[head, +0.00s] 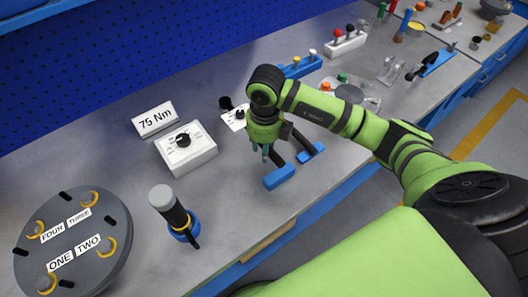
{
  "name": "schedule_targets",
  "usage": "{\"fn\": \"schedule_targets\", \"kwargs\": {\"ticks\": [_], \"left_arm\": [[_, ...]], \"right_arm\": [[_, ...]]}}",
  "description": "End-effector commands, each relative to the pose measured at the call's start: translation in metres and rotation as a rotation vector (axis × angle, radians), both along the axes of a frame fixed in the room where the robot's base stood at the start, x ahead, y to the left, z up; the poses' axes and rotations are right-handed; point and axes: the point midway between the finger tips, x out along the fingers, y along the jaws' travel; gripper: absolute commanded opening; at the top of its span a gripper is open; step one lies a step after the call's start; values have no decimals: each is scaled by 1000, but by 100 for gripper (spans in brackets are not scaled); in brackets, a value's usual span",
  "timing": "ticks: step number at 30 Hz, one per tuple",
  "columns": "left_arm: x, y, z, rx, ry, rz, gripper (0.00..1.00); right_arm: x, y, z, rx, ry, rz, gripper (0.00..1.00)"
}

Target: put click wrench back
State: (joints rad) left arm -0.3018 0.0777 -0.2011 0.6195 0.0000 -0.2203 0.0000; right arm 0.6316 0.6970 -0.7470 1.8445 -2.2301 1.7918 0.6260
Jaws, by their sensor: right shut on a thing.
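My right gripper (265,153) points down over the grey bench, just left of a blue-footed rack with two dark uprights. The rack's front blue foot (280,177) and rear blue foot (312,152) show clear of it. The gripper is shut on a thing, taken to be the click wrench. A dark piece (286,131) shows beside the gripper, but I cannot tell whether it belongs to the wrench. The gripper and wrist hide most of what is held, and I cannot tell whether it touches the rack. My left gripper is not in view.
A round flanged shell (72,252) with numbered labels is at lower left. A black cylinder with a blue ring (178,214) stands near the front. A white dial box (186,148) and a "75 Nm" sign (154,119) stand behind. Small tool holders line the right rear.

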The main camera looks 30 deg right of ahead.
Motion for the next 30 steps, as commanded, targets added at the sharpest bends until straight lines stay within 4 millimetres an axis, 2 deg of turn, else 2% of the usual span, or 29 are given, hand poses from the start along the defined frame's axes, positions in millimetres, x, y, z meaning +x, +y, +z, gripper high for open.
{"fn": "schedule_targets", "kwargs": {"ticks": [7, 18, 19, 20, 21, 30], "left_arm": [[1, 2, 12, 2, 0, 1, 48], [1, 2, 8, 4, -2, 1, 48], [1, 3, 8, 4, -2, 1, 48], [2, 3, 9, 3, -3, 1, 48], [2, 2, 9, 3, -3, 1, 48], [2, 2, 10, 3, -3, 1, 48]], "right_arm": [[0, 1, -28, 2, -2, 0, 0], [0, 0, -34, 2, -4, 1, 0], [-1, 0, -36, 1, 2, 1, 38], [-1, 0, -35, 1, 2, 1, 50], [-2, 0, -35, 1, 3, 1, 58], [-2, 0, -34, 0, 3, 1, 58]]}}
